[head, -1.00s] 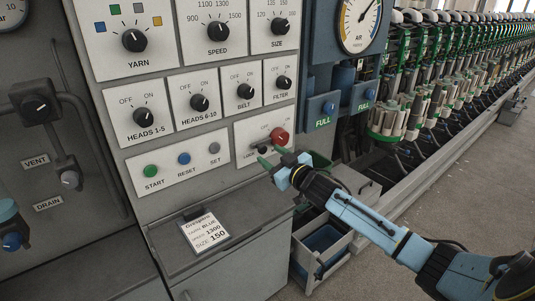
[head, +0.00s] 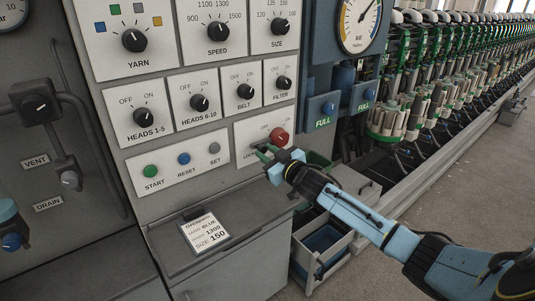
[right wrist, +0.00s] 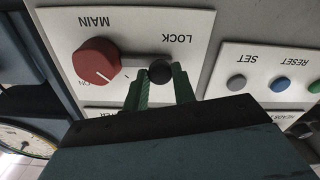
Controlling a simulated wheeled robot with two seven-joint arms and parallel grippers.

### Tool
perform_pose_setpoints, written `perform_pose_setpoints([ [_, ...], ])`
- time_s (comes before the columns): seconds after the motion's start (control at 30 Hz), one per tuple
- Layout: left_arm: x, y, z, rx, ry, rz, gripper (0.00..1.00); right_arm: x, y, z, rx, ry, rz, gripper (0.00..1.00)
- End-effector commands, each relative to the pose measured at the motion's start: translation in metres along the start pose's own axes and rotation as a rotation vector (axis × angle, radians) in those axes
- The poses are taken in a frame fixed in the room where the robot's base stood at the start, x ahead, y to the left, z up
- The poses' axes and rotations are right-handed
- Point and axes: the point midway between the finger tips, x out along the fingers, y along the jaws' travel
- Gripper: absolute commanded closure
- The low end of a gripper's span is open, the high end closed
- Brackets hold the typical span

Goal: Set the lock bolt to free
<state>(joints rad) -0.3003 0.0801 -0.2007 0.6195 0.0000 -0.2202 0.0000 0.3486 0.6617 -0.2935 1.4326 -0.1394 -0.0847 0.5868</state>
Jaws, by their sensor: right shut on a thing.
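The lock bolt's dark round knob (right wrist: 160,72) shows in the right wrist view between the green fingers of my right gripper (right wrist: 160,92). The fingers are shut on it, one on each side. A short grey bar lies between the knob and the red MAIN switch (right wrist: 97,62), beside the word LOCK. In the head view my right gripper (head: 265,153) is at the lower left of the switch plate, and its fingers mostly cover the bolt knob. The red MAIN switch (head: 279,137) is just right of and above the fingers. My left gripper is not in view.
START, RESET and SET buttons (head: 184,159) sit on a plate to the left. Rotary knobs such as HEADS 6-10 (head: 199,103) are above. A sloping ledge (head: 250,208) with an order card (head: 206,231) lies below. An open bin (head: 322,245) stands at lower right.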

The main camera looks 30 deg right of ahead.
Motion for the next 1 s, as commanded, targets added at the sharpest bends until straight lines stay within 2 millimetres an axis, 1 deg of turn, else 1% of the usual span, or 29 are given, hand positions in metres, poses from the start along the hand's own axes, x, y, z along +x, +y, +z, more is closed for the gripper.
perform_pose_setpoints([
  [0.17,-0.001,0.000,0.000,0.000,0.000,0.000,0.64,0.000,-0.002,0.000,0.001,0.000,-0.001,1.00],
  [0.4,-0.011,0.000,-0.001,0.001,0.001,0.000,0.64,0.000,-0.036,-0.010,0.005,0.000,-0.003,1.00],
  [0.5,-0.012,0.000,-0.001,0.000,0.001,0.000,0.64,0.000,-0.043,-0.011,0.004,-0.001,-0.001,1.00],
  [0.77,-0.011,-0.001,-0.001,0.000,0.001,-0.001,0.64,0.000,-0.045,-0.011,0.001,0.000,-0.004,1.00],
  [0.8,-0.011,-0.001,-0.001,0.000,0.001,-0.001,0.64,0.000,-0.046,-0.011,0.001,0.001,-0.005,0.73],
  [0.97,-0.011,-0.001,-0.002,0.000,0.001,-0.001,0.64,0.000,-0.045,-0.011,0.001,0.000,-0.004,0.52],
  [1.0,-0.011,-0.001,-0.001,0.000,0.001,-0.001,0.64,0.000,-0.045,-0.011,0.001,0.000,-0.003,0.52],
])
